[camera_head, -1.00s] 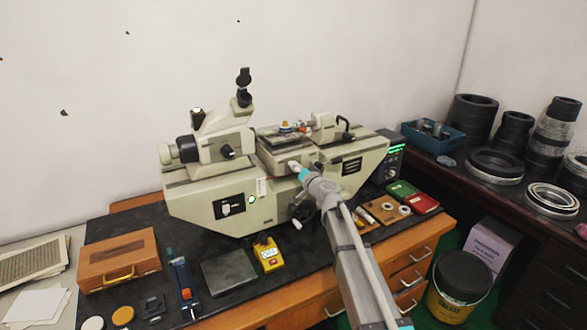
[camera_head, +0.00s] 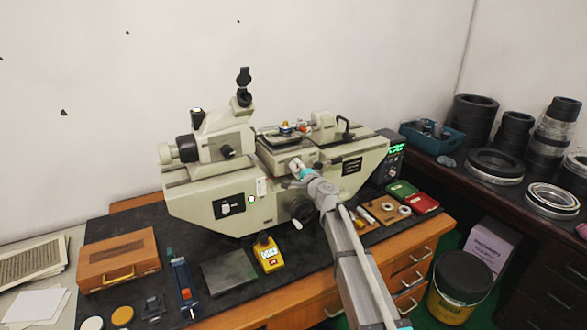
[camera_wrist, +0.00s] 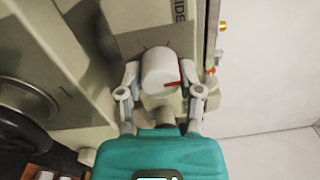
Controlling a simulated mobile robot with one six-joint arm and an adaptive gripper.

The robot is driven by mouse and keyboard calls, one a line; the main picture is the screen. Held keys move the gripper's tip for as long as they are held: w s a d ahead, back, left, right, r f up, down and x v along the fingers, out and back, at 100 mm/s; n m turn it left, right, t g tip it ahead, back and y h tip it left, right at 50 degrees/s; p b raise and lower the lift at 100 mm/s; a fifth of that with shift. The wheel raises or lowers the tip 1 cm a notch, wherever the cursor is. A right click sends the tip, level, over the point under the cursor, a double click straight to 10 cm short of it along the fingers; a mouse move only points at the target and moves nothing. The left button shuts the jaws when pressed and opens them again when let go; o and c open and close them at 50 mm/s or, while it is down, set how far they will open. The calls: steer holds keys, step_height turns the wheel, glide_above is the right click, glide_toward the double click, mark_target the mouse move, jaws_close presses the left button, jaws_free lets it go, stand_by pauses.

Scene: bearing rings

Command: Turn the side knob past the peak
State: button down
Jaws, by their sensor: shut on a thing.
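The machine (camera_head: 235,180) is a large beige measuring instrument on the bench. Its side knob (camera_wrist: 160,72) is a pale, round knob with a red mark line, which points to the right in the wrist view. In the head view the knob (camera_head: 295,163) is small and partly hidden by my gripper (camera_head: 300,170). In the wrist view my gripper (camera_wrist: 163,88) has one finger on each side of the knob and is shut on it. Dark tick marks show on the panel above the knob, beside part of a printed word.
A dark handwheel (camera_head: 302,209) sits just below the knob. A yellow meter (camera_head: 268,254), a grey plate (camera_head: 229,272) and a wooden case (camera_head: 118,259) lie in front of the machine. A box with a green display (camera_head: 396,148) stands to the right.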

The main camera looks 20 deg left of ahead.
steer(key=m, duration=0.4)
steer(key=shift+d+m, duration=0.2)
steer(key=shift+m, duration=0.2)
steer(key=m, duration=0.5)
steer(key=shift+m, duration=0.3)
steer(key=m, duration=0.4)
steer(key=shift+s+a+m+h, duration=0.1)
steer(key=shift+m+h, duration=0.2)
steer(key=m, duration=0.5)
steer(key=shift+p, duration=0.3)
steer(key=shift+c, duration=1.5)
jaws_free()
steer(key=shift+o, duration=0.2)
steer(key=shift+a, duration=0.1)
